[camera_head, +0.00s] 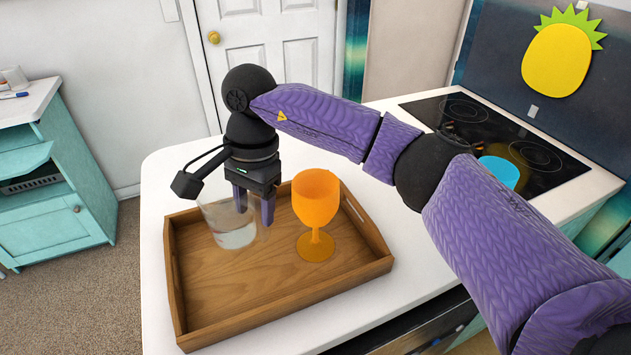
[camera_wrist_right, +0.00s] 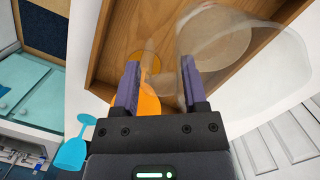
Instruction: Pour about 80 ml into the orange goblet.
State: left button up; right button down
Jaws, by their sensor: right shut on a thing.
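The orange goblet (camera_head: 316,205) stands upright on a wooden tray (camera_head: 290,317); no liquid is visible in it. My right gripper (camera_head: 253,207) is left of the goblet, pointing down. It is shut on a clear pitcher (camera_head: 228,228) that holds some clear liquid. Its grip point is hard to make out. Whether the pitcher touches the tray is unclear. In the right wrist view the pitcher (camera_wrist_right: 240,60) lies right of the fingers (camera_wrist_right: 160,85), and the orange goblet (camera_wrist_right: 150,105) shows partly behind and between them. My left gripper is not in view.
The tray has raised walls and rests on a white counter (camera_head: 165,165). A blue goblet (camera_head: 503,171) is at the cooktop (camera_head: 540,160), partly hidden by my right arm; it also shows in the wrist view (camera_wrist_right: 75,150). The tray's front is clear.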

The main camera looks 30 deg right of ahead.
aim_at(214, 183)
jog(key=w+a+m, duration=0.1)
jog(key=w+m, duration=0.1)
jog(key=m, duration=0.2)
jog(key=w+a+r+m+t, duration=0.1)
jog(key=w+m, duration=0.1)
jog(key=m, duration=0.2)
jog(key=w+a+m, duration=0.2)
jog(key=m, duration=0.2)
jog(key=shift+a+r+t, duration=0.1)
jog(key=shift+r+t, duration=0.1)
jog(key=shift+t, duration=0.2)
jog(key=a+m, duration=0.1)
jog(key=m, duration=0.4)
jog(key=w+a+m+h, duration=0.1)
jog(key=a+m, duration=0.1)
jog(key=m, duration=0.4)
jog(key=a+m+h, duration=0.1)
jog(key=m, duration=0.5)
jog(key=shift+w+a+f+t, duration=0.35)
jog(key=shift+f+t, duration=0.05)
jog(key=shift+r, duration=0.1)
